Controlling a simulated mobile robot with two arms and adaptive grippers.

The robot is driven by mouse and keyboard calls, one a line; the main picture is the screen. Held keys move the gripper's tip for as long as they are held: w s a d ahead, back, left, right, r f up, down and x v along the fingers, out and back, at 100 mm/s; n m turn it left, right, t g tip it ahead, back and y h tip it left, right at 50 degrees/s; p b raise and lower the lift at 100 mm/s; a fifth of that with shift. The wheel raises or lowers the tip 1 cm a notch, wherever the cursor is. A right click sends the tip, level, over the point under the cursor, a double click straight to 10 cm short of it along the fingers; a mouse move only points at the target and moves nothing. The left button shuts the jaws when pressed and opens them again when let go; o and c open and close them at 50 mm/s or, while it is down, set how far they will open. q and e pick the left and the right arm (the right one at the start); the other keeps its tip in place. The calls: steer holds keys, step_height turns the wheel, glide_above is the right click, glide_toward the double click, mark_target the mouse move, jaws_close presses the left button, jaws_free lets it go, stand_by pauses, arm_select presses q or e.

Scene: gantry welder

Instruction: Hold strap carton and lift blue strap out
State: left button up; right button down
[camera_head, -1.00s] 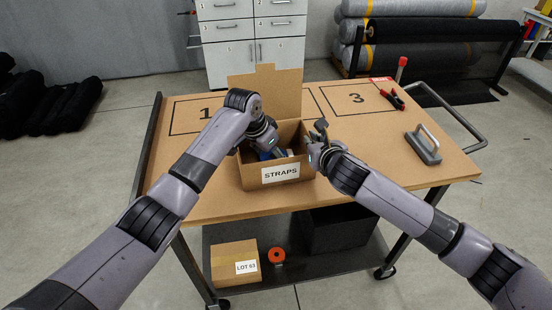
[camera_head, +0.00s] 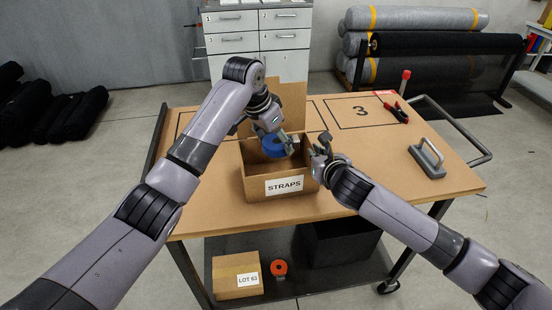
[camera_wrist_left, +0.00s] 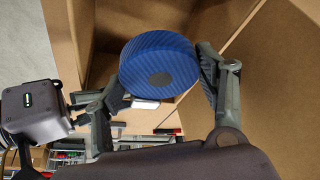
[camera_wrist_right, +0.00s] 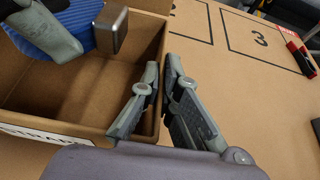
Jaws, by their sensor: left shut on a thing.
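The strap carton (camera_head: 257,188), an open cardboard box labelled STRAPS, stands on the table with its back flap up. My left gripper (camera_head: 282,150) is shut on the blue strap (camera_head: 271,148), a ribbed roll, at the carton's mouth. The roll sits between both fingers in the left wrist view (camera_wrist_left: 158,62). A small metallic block (camera_wrist_right: 110,29) shows beside the roll. My right gripper (camera_wrist_right: 161,62) is at the carton's right wall, one finger inside and one outside, closed close on it. The roll shows partly in the right wrist view, behind a left finger.
On the table (camera_head: 385,170), a grey handled block (camera_head: 427,158) and red-handled pliers (camera_head: 398,112) lie to the right. The lower shelf holds a LOT 63 box (camera_head: 235,276) and an orange roll (camera_head: 279,269). Drawers stand behind.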

mark_target(276, 142)
arm_select(q)
step_height(276, 142, up, 8)
steer(key=shift+r, duration=0.1)
arm_select(e)
steer(key=c, duration=1.7)
jaws_free()
